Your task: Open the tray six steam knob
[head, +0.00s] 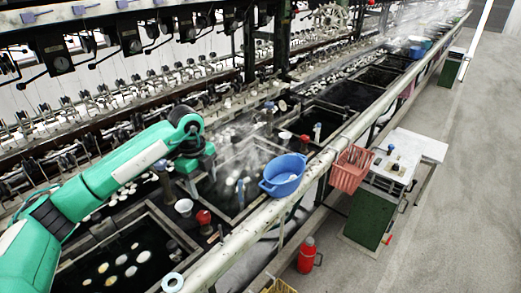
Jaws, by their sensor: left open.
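My left gripper (200,181) hangs from the green arm that comes in from the left, fingers pointing down over the basins, open. A blue-topped knob (160,166) stands just left of it and a red knob (204,217) on a post stands below it in the picture, nearer the front rail. I see no contact with either. Farther along are another red knob (304,139) and another blue knob (269,105). I cannot read any tray number, so I cannot tell which knob is the tray six steam knob. My right gripper is out of view.
A dark basin (195,248) with pale cocoons lies in front. A white cup (184,207) stands near the red knob. Steam blurs the middle basins.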

